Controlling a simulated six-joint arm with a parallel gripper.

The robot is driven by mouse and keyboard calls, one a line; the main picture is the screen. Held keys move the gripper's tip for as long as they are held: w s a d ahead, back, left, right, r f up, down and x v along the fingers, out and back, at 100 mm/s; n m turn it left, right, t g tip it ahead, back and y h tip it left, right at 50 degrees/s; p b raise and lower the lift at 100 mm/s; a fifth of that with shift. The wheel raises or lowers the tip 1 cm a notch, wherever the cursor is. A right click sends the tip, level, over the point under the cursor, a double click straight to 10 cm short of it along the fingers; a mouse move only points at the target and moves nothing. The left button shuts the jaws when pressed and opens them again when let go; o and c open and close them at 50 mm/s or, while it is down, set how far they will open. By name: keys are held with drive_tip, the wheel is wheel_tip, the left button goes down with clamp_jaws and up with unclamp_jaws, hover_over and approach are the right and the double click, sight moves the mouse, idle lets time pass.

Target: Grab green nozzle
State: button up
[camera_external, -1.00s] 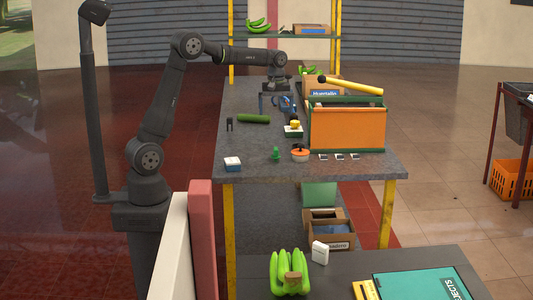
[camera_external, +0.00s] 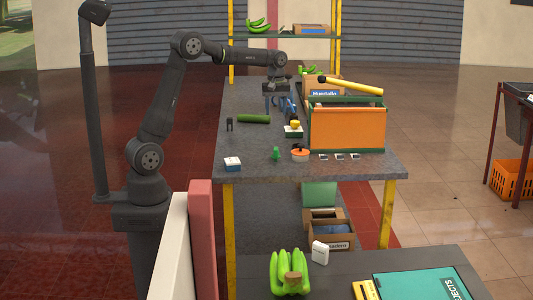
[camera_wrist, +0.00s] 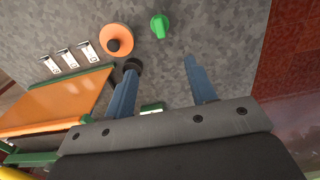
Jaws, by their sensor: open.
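The green nozzle (camera_external: 276,153) stands on the grey table near its front edge. In the wrist view the green nozzle (camera_wrist: 159,27) lies at the top, beyond my fingertips and roughly in line with the gap between them. My gripper (camera_external: 279,104) hangs over the table, farther back than the nozzle. In the wrist view my gripper (camera_wrist: 160,65) has its two blue fingers apart with nothing held between them. A dark round thing overlaps the left fingertip; I cannot tell whether it touches.
An orange round item with a black knob (camera_external: 300,153) sits right of the nozzle. An orange crate (camera_external: 347,128) stands at the right. A white and blue block (camera_external: 232,164) is left, a green cylinder (camera_external: 254,119) farther back.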

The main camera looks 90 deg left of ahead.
drive_tip(key=shift+c, duration=0.5)
approach(276, 148)
drive_tip(key=f, duration=0.5)
drive_tip(key=shift+s+a, duration=0.2)
drive_tip(key=shift+a, duration=0.05)
drive_tip(key=f, duration=0.5)
drive_tip(key=shift+w+d+f, duration=0.15)
drive_tip(key=shift+d+f, duration=0.05)
clamp_jaws()
